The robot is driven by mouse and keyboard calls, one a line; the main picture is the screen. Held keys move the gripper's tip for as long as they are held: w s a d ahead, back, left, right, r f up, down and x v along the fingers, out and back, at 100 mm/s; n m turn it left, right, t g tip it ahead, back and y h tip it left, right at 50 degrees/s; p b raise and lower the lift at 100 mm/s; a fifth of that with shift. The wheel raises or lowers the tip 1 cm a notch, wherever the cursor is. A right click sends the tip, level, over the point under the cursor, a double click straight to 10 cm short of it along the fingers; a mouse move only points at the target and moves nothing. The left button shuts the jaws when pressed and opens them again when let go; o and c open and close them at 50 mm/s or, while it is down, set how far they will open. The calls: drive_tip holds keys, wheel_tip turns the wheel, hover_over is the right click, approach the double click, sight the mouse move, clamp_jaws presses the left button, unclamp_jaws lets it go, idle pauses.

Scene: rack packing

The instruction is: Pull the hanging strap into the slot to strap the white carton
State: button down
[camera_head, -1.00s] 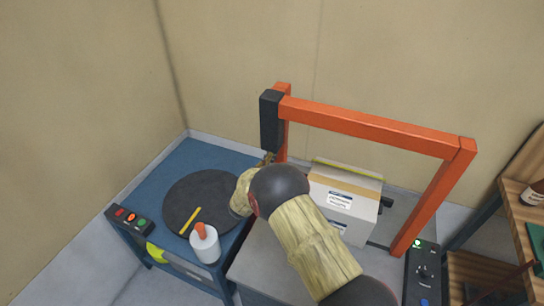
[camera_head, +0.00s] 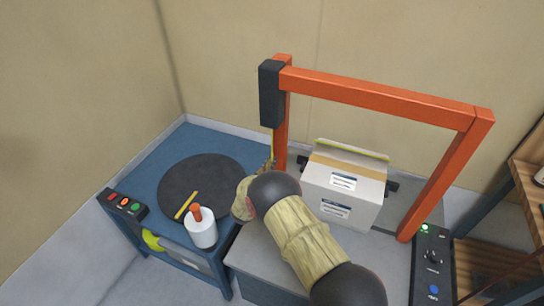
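The white carton (camera_head: 345,190) sits on the grey strapping table under the orange arch (camera_head: 380,97). It has a tan tape band and labels, and a yellow strip runs along its top back edge. The yellow hanging strap (camera_head: 272,143) drops from the black box (camera_head: 271,94) on the arch's left post. My gripper (camera_head: 268,165) is at the strap's lower end, left of the carton and beside the left post. It is small and mostly behind my arm, so its fingers cannot be read. The slot is not clearly visible.
A control panel (camera_head: 432,262) stands at right. A wooden shelf (camera_head: 525,195) is at far right.

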wheel_tip(320, 180, down, 8)
drive_tip(key=b, duration=0.3)
drive_tip(key=shift+f+b, duration=0.1)
drive_tip(key=shift+b, duration=0.25)
drive_tip(key=c, duration=2.5)
unclamp_jaws()
drive_tip(key=shift+c, duration=0.2)
drive_tip(key=o, duration=0.4)
drive_tip(key=shift+o, duration=0.4)
drive_tip(key=v, duration=1.2)
